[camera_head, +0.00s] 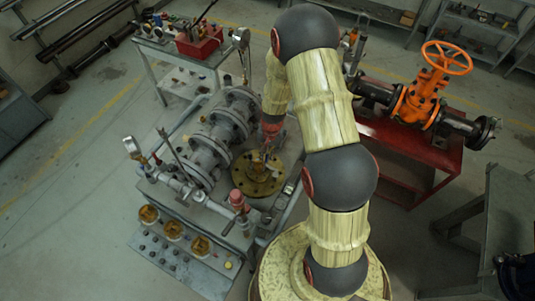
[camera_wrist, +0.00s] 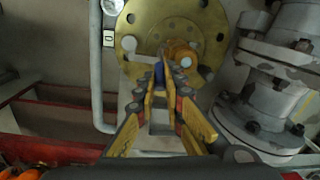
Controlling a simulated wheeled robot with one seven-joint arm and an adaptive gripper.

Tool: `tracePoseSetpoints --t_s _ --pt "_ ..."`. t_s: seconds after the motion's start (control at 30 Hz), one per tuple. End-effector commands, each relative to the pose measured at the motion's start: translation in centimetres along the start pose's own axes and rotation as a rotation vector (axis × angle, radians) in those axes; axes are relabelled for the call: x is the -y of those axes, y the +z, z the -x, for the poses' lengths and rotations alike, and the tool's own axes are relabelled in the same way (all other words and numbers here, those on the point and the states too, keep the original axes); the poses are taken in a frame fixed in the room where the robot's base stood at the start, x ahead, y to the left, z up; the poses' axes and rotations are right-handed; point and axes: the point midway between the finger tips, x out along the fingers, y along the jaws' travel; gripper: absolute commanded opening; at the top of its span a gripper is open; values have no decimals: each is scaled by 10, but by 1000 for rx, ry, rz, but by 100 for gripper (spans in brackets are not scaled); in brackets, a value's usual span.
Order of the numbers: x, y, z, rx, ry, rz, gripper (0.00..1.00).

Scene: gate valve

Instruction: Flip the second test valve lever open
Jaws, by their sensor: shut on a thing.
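A round brass flange (camera_head: 258,174) lies on the grey bench in the head view; it fills the top middle of the wrist view (camera_wrist: 205,22). A small brass fitting (camera_wrist: 182,50) and a pale grey bar with a rounded end (camera_wrist: 130,44) show in front of it. My gripper (camera_wrist: 160,76) has its yellow-and-black fingers converging on a small blue piece, which looks like a lever grip (camera_wrist: 158,68). The fingers are shut on it and hide most of it. In the head view my gripper (camera_head: 267,148) is over the flange, partly hidden by my arm. The lever's angle cannot be told.
A grey flanged pipe body (camera_head: 222,128) stands left of the flange; it is close at right in the wrist view (camera_wrist: 268,105). A red-capped fitting (camera_head: 238,200) and a gauge (camera_head: 131,146) stand nearby. An orange handwheel valve (camera_head: 425,88) sits on a red stand at right.

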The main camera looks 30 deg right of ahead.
Motion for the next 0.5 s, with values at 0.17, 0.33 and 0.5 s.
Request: tracePoseSetpoints --t_s 0.17,0.33,0.5 --pt "0 0 0 -3 2 0 0" --pt "-3 2 1 -36 21 4 0" --pt "-2 3 1 -94 32 9 0"
